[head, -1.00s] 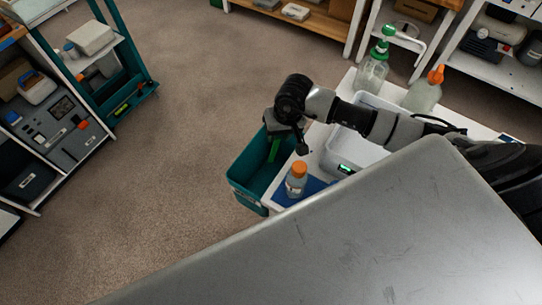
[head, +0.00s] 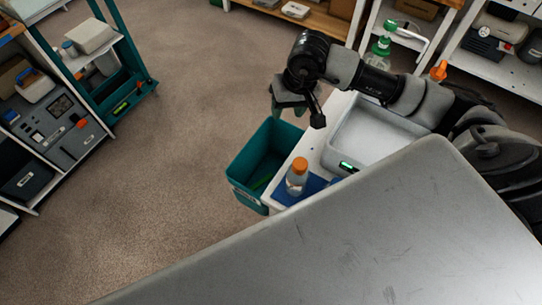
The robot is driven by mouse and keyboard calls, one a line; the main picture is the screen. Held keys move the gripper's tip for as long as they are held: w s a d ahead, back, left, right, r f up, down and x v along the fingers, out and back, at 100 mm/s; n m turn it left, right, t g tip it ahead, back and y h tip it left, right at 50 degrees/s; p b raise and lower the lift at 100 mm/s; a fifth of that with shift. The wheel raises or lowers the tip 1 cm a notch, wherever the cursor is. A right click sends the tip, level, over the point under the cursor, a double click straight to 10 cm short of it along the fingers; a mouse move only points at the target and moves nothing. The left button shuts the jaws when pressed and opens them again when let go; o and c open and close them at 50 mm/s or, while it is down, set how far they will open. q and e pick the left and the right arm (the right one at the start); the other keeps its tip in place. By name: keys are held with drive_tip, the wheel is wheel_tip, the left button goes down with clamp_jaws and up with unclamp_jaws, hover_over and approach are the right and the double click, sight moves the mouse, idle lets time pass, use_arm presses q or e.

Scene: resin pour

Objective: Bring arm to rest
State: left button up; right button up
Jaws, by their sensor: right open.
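My right arm comes in from the right over a white table (head: 312,149). Its gripper (head: 288,108) hangs above the back edge of a teal bin (head: 247,163), pointing down. It is open, and I see nothing held in it. A clear bottle with an orange cap (head: 297,178) stands upright on a blue mat (head: 318,185) on the table. My left gripper is not in view.
A white tray-like device with a green display (head: 347,167) sits on the table below my right arm. A green-topped bottle (head: 382,47) stands behind the arm. Shelves line the left and back. Carpet on the left is clear. A grey surface (head: 330,240) fills the foreground.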

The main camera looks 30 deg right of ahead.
drive_tip(key=shift+r, duration=0.5)
